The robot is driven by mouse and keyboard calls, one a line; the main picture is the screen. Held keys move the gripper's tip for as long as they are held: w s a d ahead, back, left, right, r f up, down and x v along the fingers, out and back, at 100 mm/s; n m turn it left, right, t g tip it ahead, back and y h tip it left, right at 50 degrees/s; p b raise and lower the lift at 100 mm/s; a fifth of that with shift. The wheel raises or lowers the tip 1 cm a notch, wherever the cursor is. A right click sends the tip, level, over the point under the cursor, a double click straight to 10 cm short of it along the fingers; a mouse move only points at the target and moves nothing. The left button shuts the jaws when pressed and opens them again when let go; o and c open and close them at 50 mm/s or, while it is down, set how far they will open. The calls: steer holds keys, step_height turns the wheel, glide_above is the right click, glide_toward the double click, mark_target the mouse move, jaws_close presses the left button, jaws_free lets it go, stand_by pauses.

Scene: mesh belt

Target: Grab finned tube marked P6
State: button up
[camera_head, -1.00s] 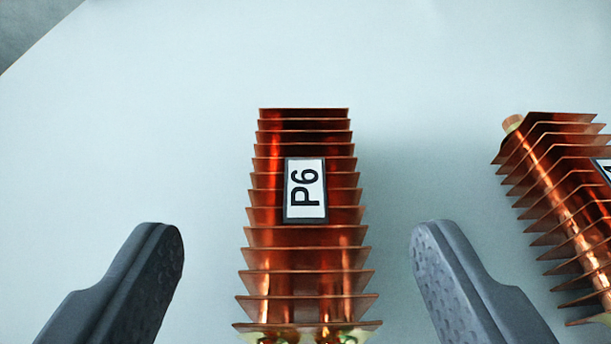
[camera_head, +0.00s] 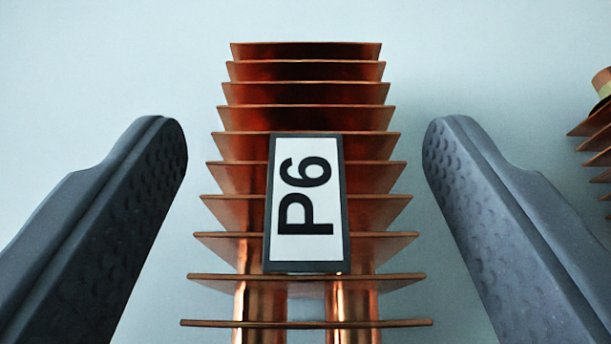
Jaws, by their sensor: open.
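The copper finned tube marked P6 (camera_head: 365,180) lies in the middle of the view, its fins stacked one behind another up the picture. Its white label with a dark frame (camera_head: 306,203) reads P6, turned sideways. My gripper (camera_head: 305,140) is open, with one dark dimpled finger to the left of the tube and one to the right. A gap shows between each finger and the fins, and nothing is held. The near end of the tube runs out of the bottom of the picture.
Another copper finned tube (camera_head: 598,135) is cut off at the right edge, beyond my right finger. The pale surface (camera_head: 120,60) around and behind the P6 tube is clear.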

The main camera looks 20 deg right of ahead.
steer(key=c, duration=1.3)
steer(key=shift+r, duration=0.1)
